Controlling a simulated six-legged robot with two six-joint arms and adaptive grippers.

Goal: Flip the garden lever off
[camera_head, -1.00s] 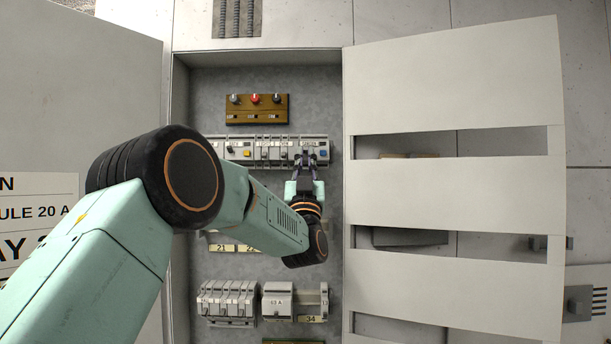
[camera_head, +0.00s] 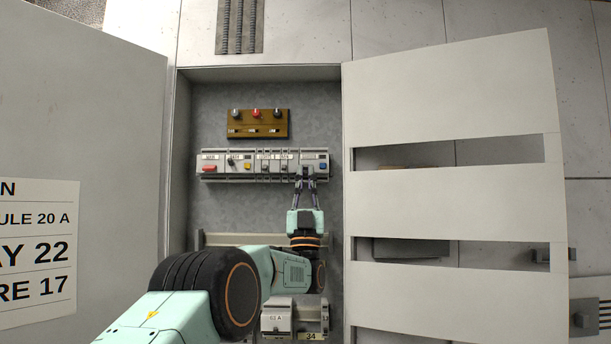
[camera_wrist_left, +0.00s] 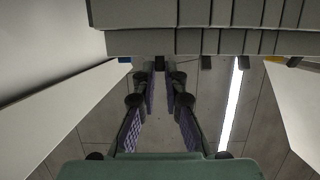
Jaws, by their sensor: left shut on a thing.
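The breaker row (camera_head: 263,178) runs across the upper part of the open cabinet, with small labels too blurred to read surely. My left gripper (camera_head: 308,177) reaches up from below to the row's right part. Its fingers are shut on a small dark lever, taken as the garden lever, which the fingertips mostly hide. In the left wrist view the lever (camera_wrist_left: 160,62) shows as a dark piece between the fingertips, just under the grey modules. My right gripper is not in view.
A brown panel (camera_head: 257,131) with three knobs sits above the row. A red switch (camera_head: 209,169) and a yellow button (camera_head: 247,166) are on the row's left half. Open doors flank the cabinet, the right one slotted (camera_head: 450,215). More breakers (camera_head: 277,318) sit below.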

